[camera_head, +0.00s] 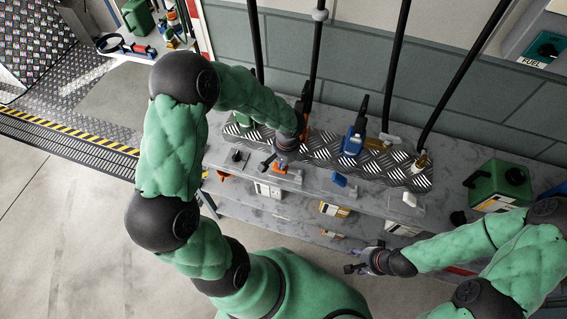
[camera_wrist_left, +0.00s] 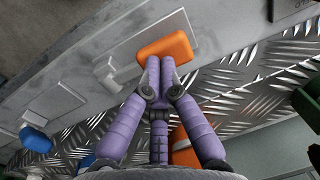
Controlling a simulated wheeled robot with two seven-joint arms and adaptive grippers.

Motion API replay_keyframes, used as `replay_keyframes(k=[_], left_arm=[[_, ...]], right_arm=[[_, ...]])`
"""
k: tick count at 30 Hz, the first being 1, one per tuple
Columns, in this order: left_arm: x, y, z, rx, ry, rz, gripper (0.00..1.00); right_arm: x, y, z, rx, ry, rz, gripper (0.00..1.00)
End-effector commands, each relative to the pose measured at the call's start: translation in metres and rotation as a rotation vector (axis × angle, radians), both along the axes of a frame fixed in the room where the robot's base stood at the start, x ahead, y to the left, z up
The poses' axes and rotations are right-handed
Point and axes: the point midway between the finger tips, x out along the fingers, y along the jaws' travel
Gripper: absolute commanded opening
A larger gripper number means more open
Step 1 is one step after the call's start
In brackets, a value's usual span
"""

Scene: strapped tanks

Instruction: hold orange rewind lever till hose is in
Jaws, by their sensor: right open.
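The orange lever (camera_head: 281,167) sits on a pale plate at the shelf's front edge. It also shows as an orange block (camera_wrist_left: 168,48) in the left wrist view. My left gripper (camera_head: 272,164) is over it; its purple fingers (camera_wrist_left: 160,62) are together, tips at the lever's near edge. I cannot tell how firmly they touch. An orange part (camera_head: 304,134) stands beside my left wrist, below a black hose (camera_head: 316,50); the wrist partly hides it. My right gripper (camera_head: 354,268) is open and empty, in front of the lower shelves.
A blue nozzle (camera_head: 354,138) and brass fittings (camera_head: 421,163) stand on the tread-plate strip. A blue lever (camera_head: 340,179) and a white lever (camera_head: 410,199) are farther right. A green can (camera_head: 500,183) stands at the right end. Several black hoses hang above.

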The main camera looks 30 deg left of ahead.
Motion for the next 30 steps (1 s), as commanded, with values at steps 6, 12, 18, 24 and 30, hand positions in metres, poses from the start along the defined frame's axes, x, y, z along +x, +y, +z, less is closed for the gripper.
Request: replay_keyframes(k=[6, 12, 18, 24, 30], left_arm=[[-0.002, 0.000, -0.001, 0.001, 0.005, 0.000, 0.00], [-0.002, 0.000, -0.001, 0.001, 0.005, 0.000, 0.00], [-0.002, 0.000, -0.002, 0.001, 0.005, 0.000, 0.00], [0.001, 0.000, 0.009, 0.001, 0.005, -0.002, 0.00], [0.011, 0.003, 0.040, 0.002, 0.002, -0.001, 0.00]], right_arm=[[0.000, 0.000, 0.000, 0.000, 0.000, 0.000, 0.52], [0.000, 0.000, 0.000, 0.000, 0.000, 0.000, 0.52], [0.000, 0.000, 0.000, 0.000, 0.000, 0.000, 0.52], [0.000, 0.000, 0.007, 0.000, 0.000, 0.000, 0.52], [0.000, 0.000, 0.028, 0.000, 0.000, 0.000, 0.52]])
